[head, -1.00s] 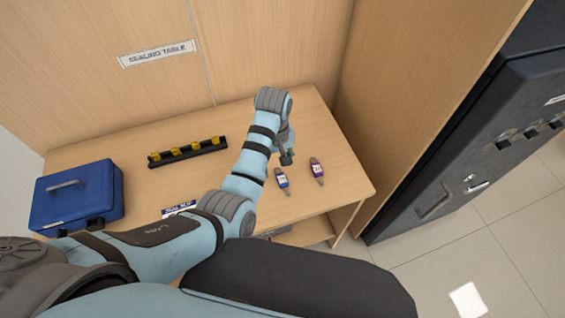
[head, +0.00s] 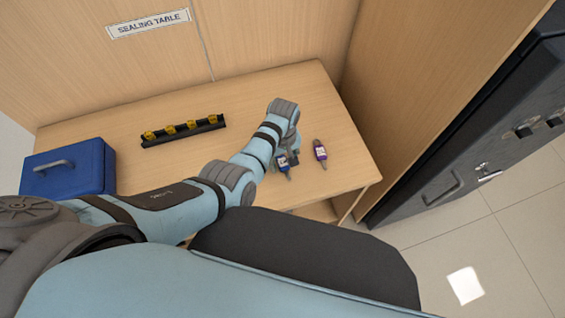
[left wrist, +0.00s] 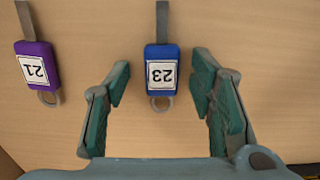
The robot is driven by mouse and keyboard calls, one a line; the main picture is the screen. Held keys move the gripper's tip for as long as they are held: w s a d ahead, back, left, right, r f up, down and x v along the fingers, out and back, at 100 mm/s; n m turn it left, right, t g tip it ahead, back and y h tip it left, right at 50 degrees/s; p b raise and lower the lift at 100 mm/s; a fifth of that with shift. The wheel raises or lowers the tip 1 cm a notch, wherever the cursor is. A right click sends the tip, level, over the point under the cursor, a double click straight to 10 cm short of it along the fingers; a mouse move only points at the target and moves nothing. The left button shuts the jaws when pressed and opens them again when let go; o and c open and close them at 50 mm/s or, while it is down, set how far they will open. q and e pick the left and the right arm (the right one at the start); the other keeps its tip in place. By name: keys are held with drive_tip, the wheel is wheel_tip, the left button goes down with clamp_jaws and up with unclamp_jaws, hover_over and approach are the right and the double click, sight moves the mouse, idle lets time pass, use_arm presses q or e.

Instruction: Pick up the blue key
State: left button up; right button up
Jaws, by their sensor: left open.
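The blue key (left wrist: 162,54) lies on the table in the left wrist view, with a white tag reading 23, a metal ring and a grey strip. My left gripper (left wrist: 160,86) is open, one finger on each side of the key's lower end, not closed on it. In the head view the blue key (head: 284,164) is partly hidden by my left gripper (head: 283,158), which is just above or around it. My right gripper is not in view.
A purple key (head: 320,151) lies to the right, also in the left wrist view (left wrist: 36,66), tagged 21. A black rack with yellow pieces (head: 184,130) and a blue box (head: 70,168) stand on the table (head: 240,105). A wood panel (head: 400,80) rises at right.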

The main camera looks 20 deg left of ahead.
use_arm(q)
drive_tip(key=shift+s+r, duration=0.1)
drive_tip(key=shift+s, duration=0.15)
drive_tip(key=shift+c, duration=1.3)
drive_tip(key=c, duration=0.8)
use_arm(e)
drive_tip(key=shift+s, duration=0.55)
use_arm(q)
drive_tip(key=shift+r, duration=0.1)
